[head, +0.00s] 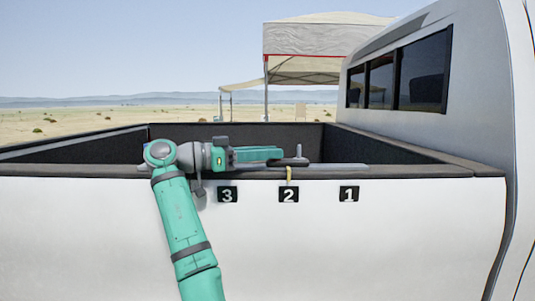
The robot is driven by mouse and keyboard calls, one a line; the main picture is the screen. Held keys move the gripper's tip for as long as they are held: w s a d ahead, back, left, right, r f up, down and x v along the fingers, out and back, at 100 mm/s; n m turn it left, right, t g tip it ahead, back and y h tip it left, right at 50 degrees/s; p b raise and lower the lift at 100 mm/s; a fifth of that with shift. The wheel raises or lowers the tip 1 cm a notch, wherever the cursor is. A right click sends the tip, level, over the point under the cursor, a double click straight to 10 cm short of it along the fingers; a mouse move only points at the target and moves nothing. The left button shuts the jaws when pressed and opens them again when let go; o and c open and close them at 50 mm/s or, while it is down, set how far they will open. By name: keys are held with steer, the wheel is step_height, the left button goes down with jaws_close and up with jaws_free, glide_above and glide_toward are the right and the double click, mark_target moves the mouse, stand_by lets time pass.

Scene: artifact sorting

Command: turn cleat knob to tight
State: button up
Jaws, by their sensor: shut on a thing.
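A grey cleat knob (299,151) stands on the truck bed's side rail, just above the label 2 (289,195). My gripper (284,158) reaches in from the left, lying level along the rail, and is shut on the knob. The fingers hide part of the knob, so its turned position cannot be told. A short yellow strap (290,175) hangs over the rail edge below the knob.
Labels 3 (228,195) and 1 (349,194) flank label 2 on the white truck side (400,240). A grey track (340,166) runs along the rail. The cab (470,90) rises at right; a canopy (315,40) stands behind.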

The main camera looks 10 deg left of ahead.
steer(key=o, duration=1)
steer(key=shift+d, duration=0.1)
steer(key=shift+o, duration=0.2)
steer(key=v, duration=1)
steer(key=shift+s+a, duration=0.25)
steer(key=shift+a, duration=0.05)
steer(key=shift+c, duration=0.5)
